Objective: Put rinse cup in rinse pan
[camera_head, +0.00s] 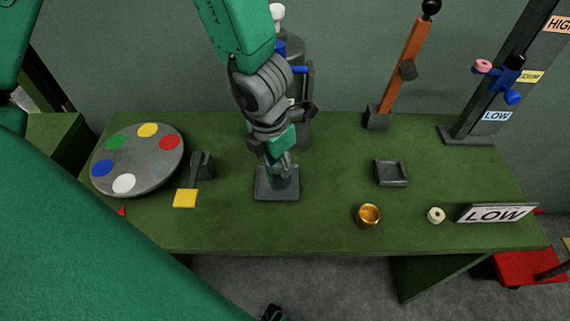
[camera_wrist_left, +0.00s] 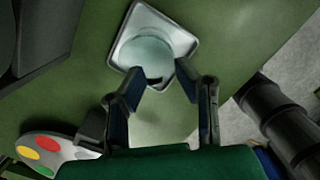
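The rinse cup looks like a pale, see-through round cup (camera_wrist_left: 146,53). It sits inside the square rinse pan (camera_wrist_left: 181,40) in the left wrist view. In the head view the grey rinse pan (camera_head: 263,192) lies at the middle of the green table, and the cup is mostly hidden by my left gripper (camera_head: 280,165), which reaches down from above. In the wrist view the two fingers of the left gripper (camera_wrist_left: 161,76) stand apart, with their tips close to the near side of the cup. Whether they touch it is unclear. My right gripper is not seen.
A grey palette disc (camera_head: 136,178) and a dark block with a yellow plate (camera_head: 185,198) stand left of the pan. To the right are a small square tray (camera_head: 392,181), a gold cup (camera_head: 368,215), a pale ring (camera_head: 436,215) and a LOW sign (camera_head: 497,213). A grey canister (camera_head: 303,110) stands behind.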

